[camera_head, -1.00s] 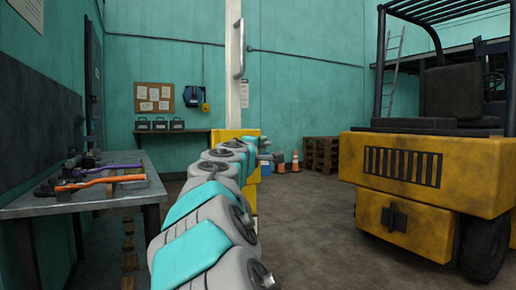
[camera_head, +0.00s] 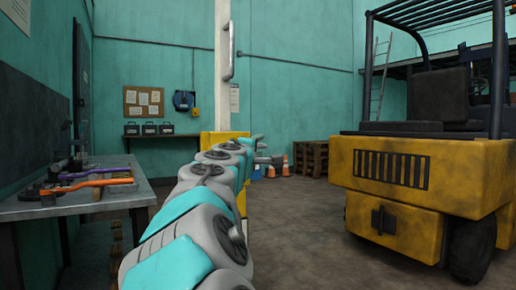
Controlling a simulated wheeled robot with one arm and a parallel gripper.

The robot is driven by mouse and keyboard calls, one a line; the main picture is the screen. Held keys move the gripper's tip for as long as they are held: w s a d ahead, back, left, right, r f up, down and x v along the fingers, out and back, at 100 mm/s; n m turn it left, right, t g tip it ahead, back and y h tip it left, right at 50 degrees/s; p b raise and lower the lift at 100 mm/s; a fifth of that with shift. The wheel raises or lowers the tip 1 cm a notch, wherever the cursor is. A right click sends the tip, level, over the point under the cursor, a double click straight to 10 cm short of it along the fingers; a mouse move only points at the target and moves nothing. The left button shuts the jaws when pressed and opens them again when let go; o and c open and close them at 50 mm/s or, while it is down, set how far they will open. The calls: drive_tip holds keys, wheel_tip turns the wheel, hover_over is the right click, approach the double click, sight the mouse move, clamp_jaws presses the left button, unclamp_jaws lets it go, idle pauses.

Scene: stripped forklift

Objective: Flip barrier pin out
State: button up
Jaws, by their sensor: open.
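A tall white barrier pole (camera_head: 222,75) with a grey handle stands upright above a yellow post (camera_head: 211,139). I cannot make out the barrier pin; my arm hides much of the post. My arm reaches forward from the bottom of the view to the post. My gripper (camera_head: 269,160) is small and far off at the arm's end, open, just right of the post in the picture. I cannot tell whether it touches anything.
A workbench (camera_head: 95,203) with orange and purple tools runs along the left. A yellow forklift (camera_head: 388,228) stands at the right. The floor (camera_head: 300,235) between my arm and the forklift is clear.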

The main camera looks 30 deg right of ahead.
drive_tip(key=shift+a, duration=0.1)
drive_tip(key=v, duration=0.7)
drive_tip(key=shift+s+a, duration=0.25)
drive_tip(key=shift+s, duration=0.05)
